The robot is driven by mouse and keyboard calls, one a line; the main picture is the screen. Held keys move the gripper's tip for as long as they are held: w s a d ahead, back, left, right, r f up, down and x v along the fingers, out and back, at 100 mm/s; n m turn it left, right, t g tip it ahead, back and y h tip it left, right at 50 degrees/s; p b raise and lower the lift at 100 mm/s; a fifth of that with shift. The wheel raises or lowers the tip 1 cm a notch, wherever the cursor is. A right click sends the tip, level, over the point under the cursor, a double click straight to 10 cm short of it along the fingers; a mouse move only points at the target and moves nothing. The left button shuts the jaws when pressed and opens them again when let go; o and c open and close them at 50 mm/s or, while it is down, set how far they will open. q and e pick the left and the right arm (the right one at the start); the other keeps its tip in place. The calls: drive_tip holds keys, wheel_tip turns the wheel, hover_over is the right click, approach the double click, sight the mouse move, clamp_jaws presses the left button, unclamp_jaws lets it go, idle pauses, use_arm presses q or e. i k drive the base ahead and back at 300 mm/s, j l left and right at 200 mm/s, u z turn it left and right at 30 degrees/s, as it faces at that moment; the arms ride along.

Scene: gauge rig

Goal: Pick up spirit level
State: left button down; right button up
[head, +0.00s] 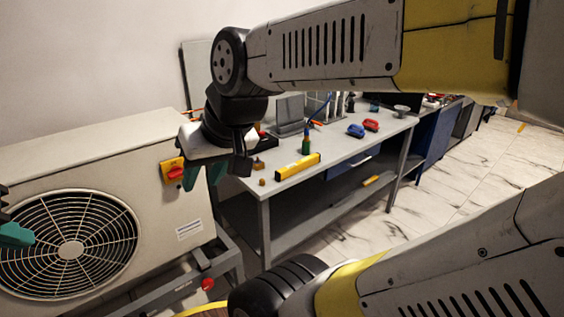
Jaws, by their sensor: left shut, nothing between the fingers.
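The spirit level (298,167), a yellow bar with a dark end, lies flat near the front edge of the grey workbench (325,165). My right gripper (204,176) has teal fingertips pointing down, apart from each other with nothing seen between them. It is left of the spirit level, in front of the bench's left end and the white fan unit, and does not touch the level. My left gripper (16,235) is at the left picture edge, partly cut off, shut and empty, in front of the fan unit and far from the level.
The white fan unit (75,165) with a red-and-yellow switch (173,169) stands left of the bench. A green bottle (306,145) stands just behind the level. Blue (356,131) and red (371,125) items lie further right. A yellow object (371,180) is on the lower shelf.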

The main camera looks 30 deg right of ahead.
sight(280, 175)
drive_tip(key=z, duration=1.4)
